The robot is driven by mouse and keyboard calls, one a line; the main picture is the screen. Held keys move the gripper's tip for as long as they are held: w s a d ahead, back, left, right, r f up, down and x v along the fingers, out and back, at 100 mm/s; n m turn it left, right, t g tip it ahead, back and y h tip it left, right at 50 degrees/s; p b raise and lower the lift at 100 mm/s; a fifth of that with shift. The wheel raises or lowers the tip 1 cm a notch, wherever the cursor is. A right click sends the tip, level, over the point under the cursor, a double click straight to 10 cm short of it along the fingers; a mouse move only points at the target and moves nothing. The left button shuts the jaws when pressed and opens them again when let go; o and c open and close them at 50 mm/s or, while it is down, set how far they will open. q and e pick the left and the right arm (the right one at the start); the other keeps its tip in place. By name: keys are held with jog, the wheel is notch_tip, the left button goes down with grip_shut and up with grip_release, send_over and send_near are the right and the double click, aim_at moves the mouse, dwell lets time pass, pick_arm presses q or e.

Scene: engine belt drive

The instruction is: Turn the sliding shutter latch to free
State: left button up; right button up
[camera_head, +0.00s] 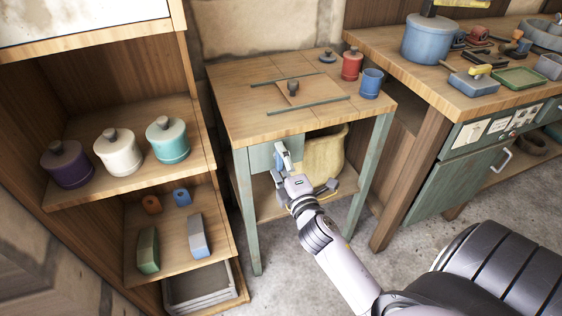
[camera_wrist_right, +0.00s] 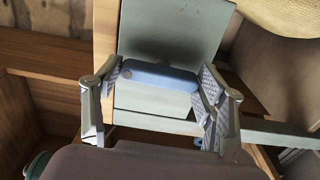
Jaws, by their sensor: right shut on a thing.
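The small green-legged table (camera_head: 235,110) has a wooden sliding shutter (camera_head: 310,92) with a dark knob, lying between two rails on its top. A green panel (camera_head: 261,157) hangs under the table's front left edge. In the right wrist view, a blue bar-shaped latch handle (camera_wrist_right: 158,75) lies crosswise in front of the green panel (camera_wrist_right: 185,28). My right gripper (camera_head: 284,158) is at this panel, shut on the blue handle, with a finger at each end of it. The gripper hides most of the handle in the head view. My left gripper is not in view.
A red canister (camera_head: 351,63), a blue cup (camera_head: 371,83) and a small blue lid stand on the tabletop. A tan sack-like container (camera_head: 325,155) is below, right of the panel. A shelf with jars (camera_head: 119,152) stands left; a cluttered workbench (camera_head: 400,50) stands right.

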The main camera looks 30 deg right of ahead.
jog(key=shift+f, duration=0.1)
jog(key=o, duration=1.1)
jog(key=shift+o, duration=0.3)
jog(key=v, duration=1.2)
